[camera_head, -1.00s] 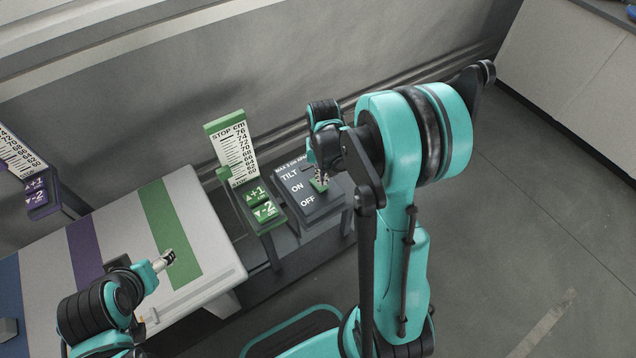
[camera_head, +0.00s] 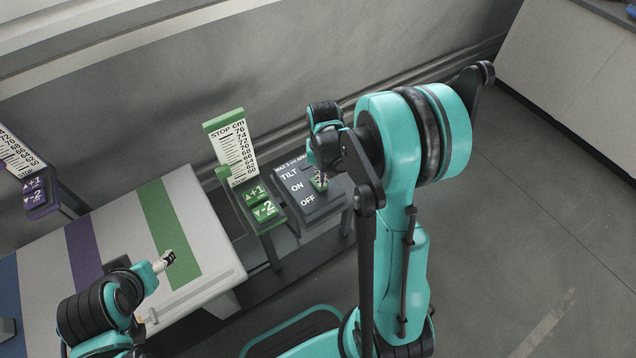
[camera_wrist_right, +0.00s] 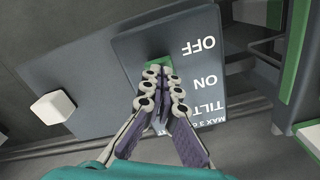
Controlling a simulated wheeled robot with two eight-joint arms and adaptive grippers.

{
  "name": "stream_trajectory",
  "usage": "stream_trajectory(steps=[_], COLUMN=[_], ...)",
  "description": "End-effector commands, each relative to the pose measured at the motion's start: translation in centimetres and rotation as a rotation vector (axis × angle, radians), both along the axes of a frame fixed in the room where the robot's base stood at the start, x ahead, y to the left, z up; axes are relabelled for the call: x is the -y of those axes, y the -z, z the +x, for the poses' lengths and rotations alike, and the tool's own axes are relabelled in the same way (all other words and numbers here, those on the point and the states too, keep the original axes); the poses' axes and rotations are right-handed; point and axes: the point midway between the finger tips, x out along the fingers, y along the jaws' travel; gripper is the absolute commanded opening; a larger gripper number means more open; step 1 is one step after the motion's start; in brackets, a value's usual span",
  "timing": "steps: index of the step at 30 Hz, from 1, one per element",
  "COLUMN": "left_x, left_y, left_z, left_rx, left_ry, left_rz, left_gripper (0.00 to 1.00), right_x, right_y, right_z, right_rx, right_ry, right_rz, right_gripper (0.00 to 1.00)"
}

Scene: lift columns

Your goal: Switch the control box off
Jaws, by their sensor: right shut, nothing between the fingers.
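The control box (camera_head: 322,208) is a dark grey panel with the white words TILT, ON and OFF, standing on legs right of the green step box. It also shows upside down in the right wrist view (camera_wrist_right: 180,50). A small green part (camera_wrist_right: 158,63) on it lies just beyond my right fingertips, partly hidden by them. My right gripper (camera_head: 320,184) is shut and empty, over the control box beside the lettering. Its fingers also show in the right wrist view (camera_wrist_right: 161,85); I cannot tell if they touch the green part. My left gripper (camera_head: 168,258) hangs over the striped table, its jaws too small to judge.
The green step box (camera_head: 261,207), with its STOP cm scale (camera_head: 231,145), stands close left of the control box. The striped table (camera_head: 215,245) fills the lower left. A purple step box (camera_head: 38,195) is at the far left. Open floor (camera_head: 520,230) lies to the right.

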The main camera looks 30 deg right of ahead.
Motion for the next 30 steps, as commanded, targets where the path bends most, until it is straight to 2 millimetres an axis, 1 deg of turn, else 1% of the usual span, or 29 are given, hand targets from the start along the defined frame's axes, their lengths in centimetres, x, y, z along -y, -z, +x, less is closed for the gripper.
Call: stream_trajectory(steps=[27, 30], left_x=[0.0, 0.0], left_y=[1.3, 1.2], left_z=[0.0, 0.0], left_rx=[0.000, 0.000], left_ry=[0.000, 0.000], left_rz=[0.000, 0.000], left_gripper=[0.66, 0.66], right_x=[0.0, 0.0], right_y=[1.5, 1.4], right_z=[0.0, 0.0], right_rx=[0.000, 0.001], right_ry=[0.000, 0.000], right_rz=[0.000, 0.000], right_gripper=[0.00, 0.00])
